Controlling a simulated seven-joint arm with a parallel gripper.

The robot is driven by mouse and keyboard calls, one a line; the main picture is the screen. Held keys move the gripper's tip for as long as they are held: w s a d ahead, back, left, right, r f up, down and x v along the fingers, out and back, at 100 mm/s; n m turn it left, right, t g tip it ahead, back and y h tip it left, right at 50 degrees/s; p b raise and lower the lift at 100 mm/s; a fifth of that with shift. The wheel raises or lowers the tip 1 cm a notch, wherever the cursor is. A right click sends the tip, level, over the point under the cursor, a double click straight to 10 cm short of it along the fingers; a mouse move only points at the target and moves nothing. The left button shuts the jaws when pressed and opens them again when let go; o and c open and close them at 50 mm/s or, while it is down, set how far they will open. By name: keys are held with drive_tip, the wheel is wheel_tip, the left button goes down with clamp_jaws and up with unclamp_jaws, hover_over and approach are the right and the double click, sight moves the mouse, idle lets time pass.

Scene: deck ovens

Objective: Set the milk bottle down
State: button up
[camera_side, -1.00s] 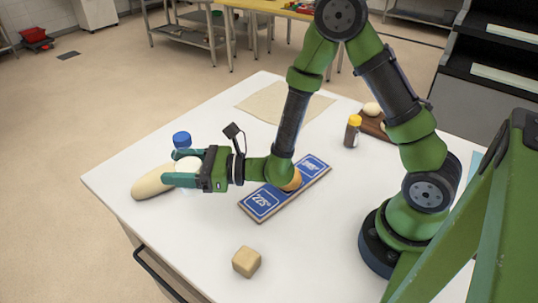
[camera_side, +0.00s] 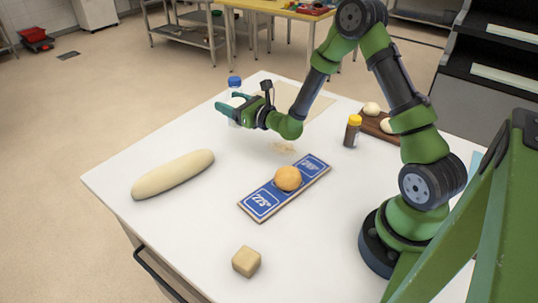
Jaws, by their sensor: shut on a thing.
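The milk bottle (camera_side: 236,91) is white with a blue cap and stands upright near the table's far left edge. My gripper (camera_side: 229,107) is shut on it, and the fingers and hand hide much of its body. I cannot tell whether its base touches the white table (camera_side: 200,225).
A long pale dough roll (camera_side: 173,174) lies at the left. An orange ball (camera_side: 288,178) sits on a blue-and-white board (camera_side: 262,204). A dough cube (camera_side: 246,262) is at the front. A brown, yellow-capped bottle (camera_side: 352,133) stands by a wooden board with dough balls (camera_side: 371,109).

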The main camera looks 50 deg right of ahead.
sight(233, 123)
wheel_tip(233, 123, down, 7)
drive_tip(key=shift+a+r, duration=0.1)
idle(0.4)
drive_tip(key=shift+f, duration=0.25)
drive_tip(key=o, duration=1.2)
drive_tip(key=shift+r, duration=0.15)
drive_tip(key=s, duration=0.7)
drive_tip(key=shift+s, duration=0.25)
